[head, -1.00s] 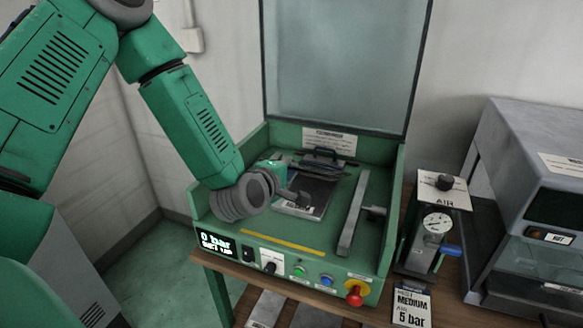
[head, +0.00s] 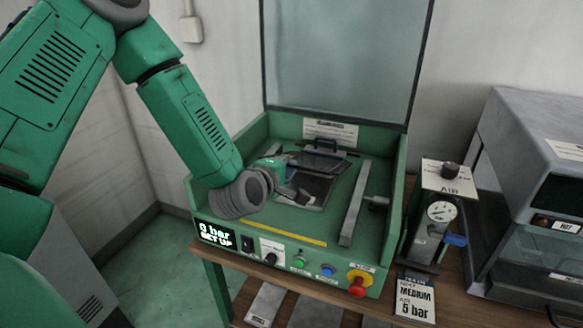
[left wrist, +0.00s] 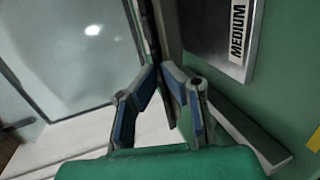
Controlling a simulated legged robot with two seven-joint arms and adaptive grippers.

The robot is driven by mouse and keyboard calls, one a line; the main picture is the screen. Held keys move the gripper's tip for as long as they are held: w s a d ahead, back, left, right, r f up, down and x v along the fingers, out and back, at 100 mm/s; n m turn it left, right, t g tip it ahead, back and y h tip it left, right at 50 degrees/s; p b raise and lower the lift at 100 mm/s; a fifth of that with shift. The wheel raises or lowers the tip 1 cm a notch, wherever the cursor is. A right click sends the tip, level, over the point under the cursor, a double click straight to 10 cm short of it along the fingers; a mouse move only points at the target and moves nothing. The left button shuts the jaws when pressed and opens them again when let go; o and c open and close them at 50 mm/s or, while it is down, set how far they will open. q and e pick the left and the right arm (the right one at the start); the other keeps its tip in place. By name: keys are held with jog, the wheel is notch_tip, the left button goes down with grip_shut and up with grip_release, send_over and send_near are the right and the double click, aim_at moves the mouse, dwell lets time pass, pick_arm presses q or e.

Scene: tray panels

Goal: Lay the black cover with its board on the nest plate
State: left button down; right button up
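The black cover (head: 322,161) is inside the green press, a thin dark panel tilted above the plate in the head view. Its edge shows as a dark strip (left wrist: 157,35) between my left fingers in the left wrist view. My left gripper (left wrist: 161,70) looks shut on that edge; it also shows in the head view (head: 293,176), at the cover's left side. The nest plate (head: 310,187), a silvery plate with a dark middle, lies below; in the left wrist view its bare metal (left wrist: 206,30) carries a MEDIUM label. I cannot make out the board. My right gripper is not in view.
The press's clear guard (head: 338,60) stands raised behind. A grey bar (head: 354,205) lies right of the plate, inside the green side wall. Buttons and a red knob (head: 358,283) line the front. An air gauge (head: 440,211) and grey cabinet (head: 500,170) stand right.

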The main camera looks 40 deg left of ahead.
pick_arm(q)
jog(key=shift+f+b, duration=0.4)
jog(key=shift+f, duration=0.15)
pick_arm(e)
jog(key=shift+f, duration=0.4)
pick_arm(q)
jog(key=shift+a+f, duration=0.1)
jog(key=shift+a, duration=0.05)
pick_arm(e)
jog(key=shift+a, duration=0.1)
pick_arm(q)
jog(key=shift+a, duration=0.2)
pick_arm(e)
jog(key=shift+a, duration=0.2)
pick_arm(q)
jog(key=shift+d, duration=0.1)
jog(key=c, duration=1.6)
grip_release()
jog(key=shift+c, duration=0.2)
jog(key=shift+d, duration=0.1)
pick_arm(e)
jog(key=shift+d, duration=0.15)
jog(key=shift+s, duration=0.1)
